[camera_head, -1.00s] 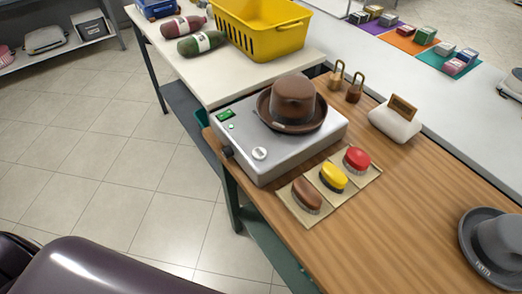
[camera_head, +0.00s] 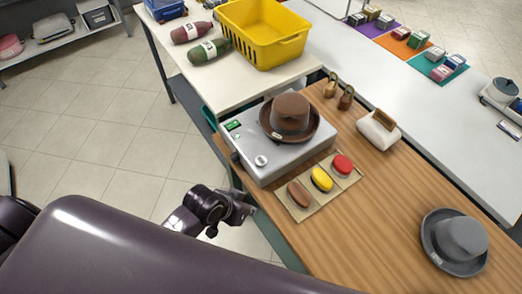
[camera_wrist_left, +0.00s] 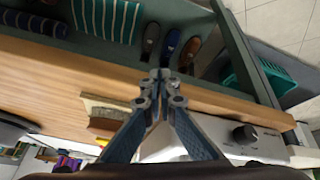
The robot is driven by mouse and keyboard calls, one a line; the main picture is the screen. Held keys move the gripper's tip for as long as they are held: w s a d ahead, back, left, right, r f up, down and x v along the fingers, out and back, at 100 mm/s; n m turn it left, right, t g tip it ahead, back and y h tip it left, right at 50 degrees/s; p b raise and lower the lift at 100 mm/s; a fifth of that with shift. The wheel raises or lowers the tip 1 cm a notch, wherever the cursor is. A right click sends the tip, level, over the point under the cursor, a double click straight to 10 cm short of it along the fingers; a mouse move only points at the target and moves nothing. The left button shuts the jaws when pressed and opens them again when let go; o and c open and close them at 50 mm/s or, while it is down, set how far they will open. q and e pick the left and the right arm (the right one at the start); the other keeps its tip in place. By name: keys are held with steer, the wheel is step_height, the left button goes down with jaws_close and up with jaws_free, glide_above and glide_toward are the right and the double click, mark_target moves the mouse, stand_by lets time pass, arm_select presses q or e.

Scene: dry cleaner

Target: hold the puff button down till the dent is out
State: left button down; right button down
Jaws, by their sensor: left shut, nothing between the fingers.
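A brown hat (camera_head: 290,112) sits brim down on top of a grey box-shaped machine (camera_head: 283,160). I cannot make out a dent in its crown. The machine has a round white button (camera_head: 260,161) on its top near corner, a small green display (camera_head: 233,125) and a dark knob on its side, which shows in the left wrist view (camera_wrist_left: 245,134). I cannot read any label on the button. My left gripper (camera_head: 248,208) is shut and empty, beside the table's near edge, apart from the button. The left wrist view also shows its closed fingertips (camera_wrist_left: 160,75). My right gripper is not in view.
A mat (camera_head: 312,205) with brown, yellow and red brushes lies right beside the machine. A grey hat (camera_head: 455,240), a white block-shaped item (camera_head: 378,131) and two brass-and-brown weights (camera_head: 338,92) stand on the wooden table. A yellow basket (camera_head: 262,40) stands behind.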

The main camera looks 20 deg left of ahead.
arm_select(q)
steer(key=w+d+r+h+p, duration=0.1)
steer(key=w+r, duration=0.2)
steer(key=r, duration=0.1)
steer(key=w+r+h+p, duration=0.1)
steer(key=w+r+h, duration=0.1)
steer(key=w+r, duration=0.2)
steer(key=w+d+r+m+h+p, duration=0.1)
steer(key=w+r, duration=0.3)
steer(key=r, duration=0.2)
steer(key=shift+w+d+r, duration=0.1)
steer(key=shift+d+r, duration=0.15)
steer(key=shift+d, duration=0.05)
step_height(320, 180, up, 4)
steer(key=n+p, duration=0.1)
steer(key=n, duration=0.1)
glide_above(259, 160)
steer(key=shift+a+r+t+h, duration=0.1)
steer(key=shift+r+t+h, duration=0.2)
steer(key=shift+r+h, duration=0.15)
step_height(259, 160, down, 8)
steer(key=b, duration=0.7)
steer(key=shift+f+b, duration=0.15)
steer(key=shift+b, duration=0.15)
steer(key=shift+f, duration=0.25)
